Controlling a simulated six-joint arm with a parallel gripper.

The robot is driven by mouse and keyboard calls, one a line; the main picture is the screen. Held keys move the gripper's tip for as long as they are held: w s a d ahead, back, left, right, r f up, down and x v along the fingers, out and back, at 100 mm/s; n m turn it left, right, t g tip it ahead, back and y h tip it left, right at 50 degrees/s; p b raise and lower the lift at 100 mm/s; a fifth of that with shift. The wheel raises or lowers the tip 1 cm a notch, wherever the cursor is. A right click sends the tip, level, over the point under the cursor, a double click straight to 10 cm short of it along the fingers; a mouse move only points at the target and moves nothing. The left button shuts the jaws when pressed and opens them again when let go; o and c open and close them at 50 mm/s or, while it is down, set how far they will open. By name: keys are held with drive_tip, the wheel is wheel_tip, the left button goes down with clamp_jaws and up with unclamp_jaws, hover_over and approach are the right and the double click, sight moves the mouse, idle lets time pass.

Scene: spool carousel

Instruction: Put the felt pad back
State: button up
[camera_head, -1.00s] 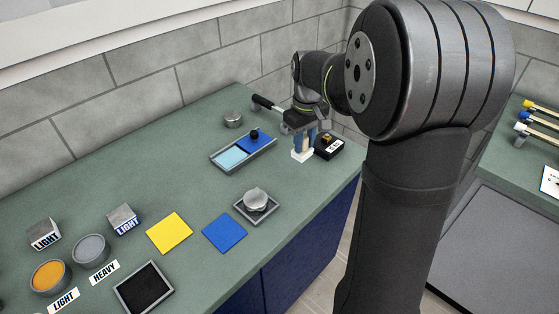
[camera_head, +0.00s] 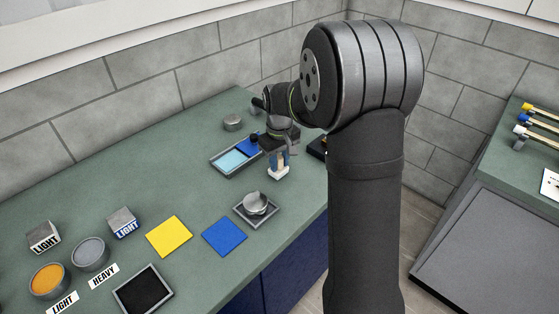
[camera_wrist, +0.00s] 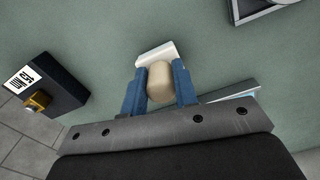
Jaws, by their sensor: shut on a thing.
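My gripper (camera_head: 279,160) has blue fingers, and in the wrist view (camera_wrist: 160,88) they are shut on a beige rounded handle (camera_wrist: 160,82). The handle joins a white block (camera_wrist: 157,53), which I take to be the felt pad; it also shows below the fingers in the head view (camera_head: 279,173). I cannot tell whether it touches the green counter (camera_head: 185,190). It is just right of a grey tray (camera_head: 222,170) with a light-blue panel (camera_head: 233,160) and a blue part (camera_head: 248,146), partly hidden by my gripper.
A small tray (camera_head: 268,218) holds a silver piece (camera_head: 256,203). Blue (camera_head: 224,236) and yellow (camera_head: 169,236) squares lie in front, near a black-lined tray (camera_head: 118,287).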

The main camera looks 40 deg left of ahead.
sight(279, 158)
drive_tip(key=shift+f, duration=0.1)
drive_tip(key=o, duration=1)
wheel_tip(279, 158, up, 12)
drive_tip(key=shift+r, duration=0.1)
drive_tip(key=shift+f, duration=4.1)
